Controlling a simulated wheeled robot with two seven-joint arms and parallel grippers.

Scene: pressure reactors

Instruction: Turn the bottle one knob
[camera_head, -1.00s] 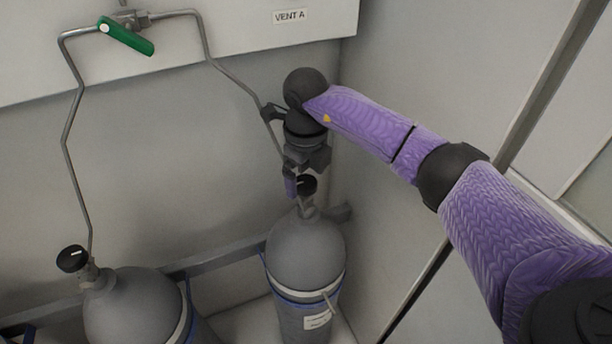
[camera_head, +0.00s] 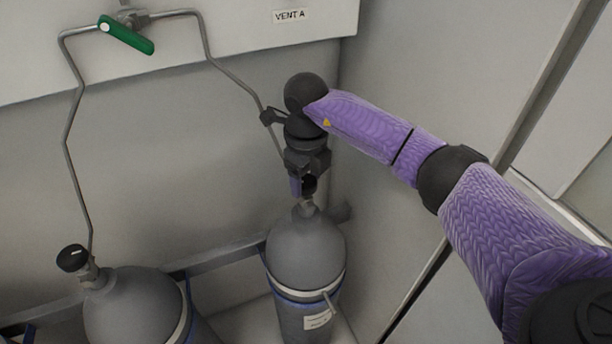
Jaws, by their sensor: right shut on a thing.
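Two grey gas bottles stand in the cabinet, one at the lower left (camera_head: 140,305) and one right of centre (camera_head: 303,252). The left bottle has a black knob (camera_head: 72,258) with a white mark on top. The right bottle has a black knob (camera_head: 309,184) on its valve. My right gripper (camera_head: 303,186) points down over the right bottle and is shut on that knob, which it partly hides. The wrist above hides the top of the knob. My left gripper is not in view.
A metal pipe (camera_head: 68,135) runs from the left bottle up to a green valve handle (camera_head: 126,35). Another pipe (camera_head: 232,78) runs down toward the right bottle. A rail (camera_head: 218,258) runs behind the bottles. The cabinet's side wall (camera_head: 395,230) is close on the right.

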